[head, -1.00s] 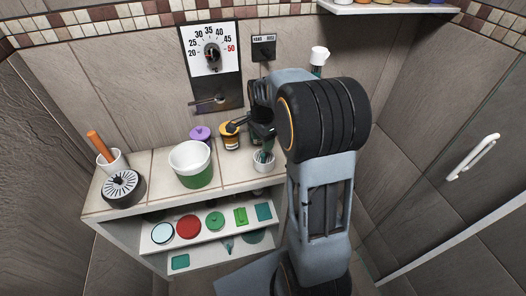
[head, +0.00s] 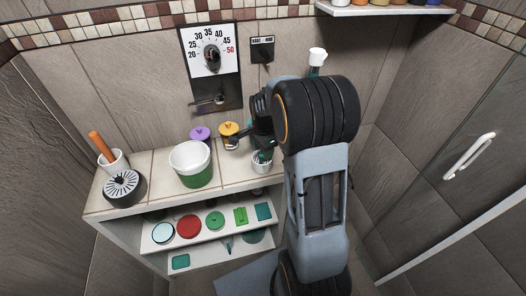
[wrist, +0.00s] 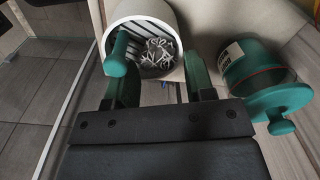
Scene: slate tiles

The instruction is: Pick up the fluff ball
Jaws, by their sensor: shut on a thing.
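The fluff ball (wrist: 161,53) is a whitish-grey, curly tangle at the mouth of a white cup (wrist: 126,13) in the wrist view. My gripper (wrist: 163,68) has its two dark teal fingers on either side of it, and they are shut on it. A teal rounded handle (wrist: 118,50) rises beside the left finger at the cup's rim. In the head view the white cup (head: 261,167) stands on the counter just below my gripper (head: 263,152). The fluff ball itself cannot be made out there.
A teal jar (wrist: 242,55) and a teal knobbed lid (wrist: 282,99) are right of my gripper. A white-and-green tub (head: 193,176), a purple lid (head: 200,133) and a yellow lid (head: 228,129) are to the left. A wall dial (head: 211,57) is behind. Shelves (head: 168,249) lie below.

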